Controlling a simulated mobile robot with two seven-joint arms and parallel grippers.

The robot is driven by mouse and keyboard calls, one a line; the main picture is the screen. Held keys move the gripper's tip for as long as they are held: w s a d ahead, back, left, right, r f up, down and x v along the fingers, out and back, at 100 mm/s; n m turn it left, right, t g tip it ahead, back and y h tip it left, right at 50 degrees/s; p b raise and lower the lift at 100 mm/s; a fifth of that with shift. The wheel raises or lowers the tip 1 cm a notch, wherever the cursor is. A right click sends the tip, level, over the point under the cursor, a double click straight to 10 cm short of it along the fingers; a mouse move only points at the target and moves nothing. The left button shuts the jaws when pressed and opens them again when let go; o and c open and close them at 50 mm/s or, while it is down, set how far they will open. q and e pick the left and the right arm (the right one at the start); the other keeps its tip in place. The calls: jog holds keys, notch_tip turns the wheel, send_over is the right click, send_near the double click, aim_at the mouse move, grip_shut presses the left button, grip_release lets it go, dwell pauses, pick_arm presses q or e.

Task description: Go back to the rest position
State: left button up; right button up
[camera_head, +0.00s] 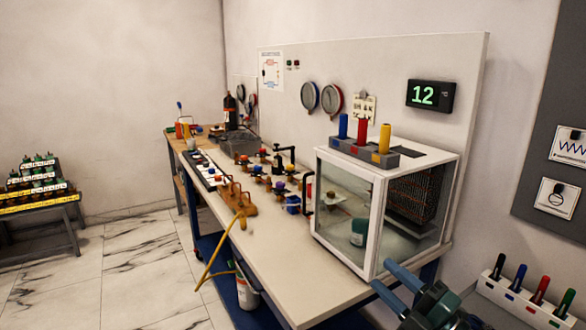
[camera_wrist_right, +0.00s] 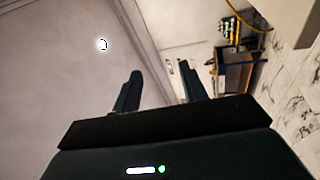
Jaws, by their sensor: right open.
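My right gripper (camera_head: 382,275) is at the bottom right of the head view, in front of the right end of the bench and the white-framed glass box (camera_head: 376,200). Its two dark fingers stand apart with nothing between them. The right wrist view also shows the open, empty fingers of the right gripper (camera_wrist_right: 160,73), with wall and floor beyond them. My left gripper is in neither view.
The long bench (camera_head: 275,262) carries small valve fittings and a yellow hose (camera_head: 222,248). A block with blue, red and yellow cylinders (camera_head: 364,150) sits on the glass box. A marker rack (camera_head: 520,300) is at lower right.

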jog(key=s+a+f+m+g+h, duration=0.1)
jog(key=s+f+m+g+h, duration=0.2)
jog(key=s+f+m, duration=0.7)
jog(key=s+a+f+m+g+h+p, duration=0.1)
jog(key=s+a+f+m+g+h, duration=0.1)
jog(key=s+f+m+h, duration=0.5)
jog(key=s+f+m, duration=0.4)
jog(key=f+m, duration=0.1)
jog(key=f, duration=0.3)
jog(key=shift+s+f+g, duration=0.2)
jog(key=shift+g, duration=0.2)
jog(key=shift+c, duration=0.5)
jog(key=shift+w+a, duration=0.1)
jog(key=shift+a, duration=0.05)
jog(key=shift+c, duration=0.2)
